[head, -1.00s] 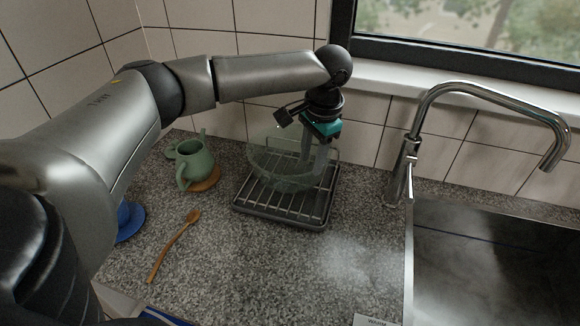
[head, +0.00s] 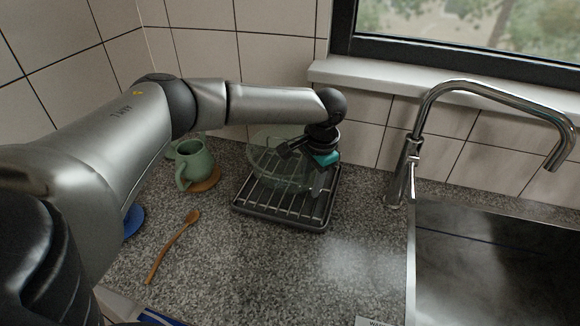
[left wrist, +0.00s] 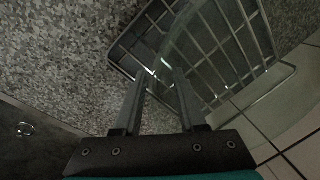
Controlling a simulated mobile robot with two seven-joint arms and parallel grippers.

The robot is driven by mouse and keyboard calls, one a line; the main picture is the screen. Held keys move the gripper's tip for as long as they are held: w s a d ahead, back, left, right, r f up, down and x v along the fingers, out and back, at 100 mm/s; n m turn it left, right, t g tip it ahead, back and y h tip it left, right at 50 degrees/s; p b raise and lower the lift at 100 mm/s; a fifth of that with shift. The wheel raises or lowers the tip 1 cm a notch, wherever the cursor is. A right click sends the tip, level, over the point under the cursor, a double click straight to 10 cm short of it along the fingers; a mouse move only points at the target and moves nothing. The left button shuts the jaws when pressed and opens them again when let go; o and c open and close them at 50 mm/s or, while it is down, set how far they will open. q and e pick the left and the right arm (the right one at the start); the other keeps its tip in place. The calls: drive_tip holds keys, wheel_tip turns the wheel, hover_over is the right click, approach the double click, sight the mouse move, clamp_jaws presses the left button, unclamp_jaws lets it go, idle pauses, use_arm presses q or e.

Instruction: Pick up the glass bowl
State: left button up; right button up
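The clear glass bowl (head: 268,165) sits on the dark wire drying rack (head: 262,209) in the head view. My left gripper (head: 318,188) points down at the bowl's right side, and the wrist hides part of that side. In the left wrist view my left gripper (left wrist: 162,72) shows two fingers with a gap between them, so it is open. A faint, see-through edge of the bowl (left wrist: 172,50) shows near the fingertips; I cannot tell whether they touch it. My right gripper is in neither view.
A green jug (head: 196,164) stands on a round wooden coaster (head: 206,184) left of the rack. A wooden spoon (head: 171,246) lies in front. The tap (head: 402,170) and sink (head: 490,262) are to the right. The counter before the rack is clear.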

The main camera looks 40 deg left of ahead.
use_arm(q)
clamp_jaws()
idle(1.2)
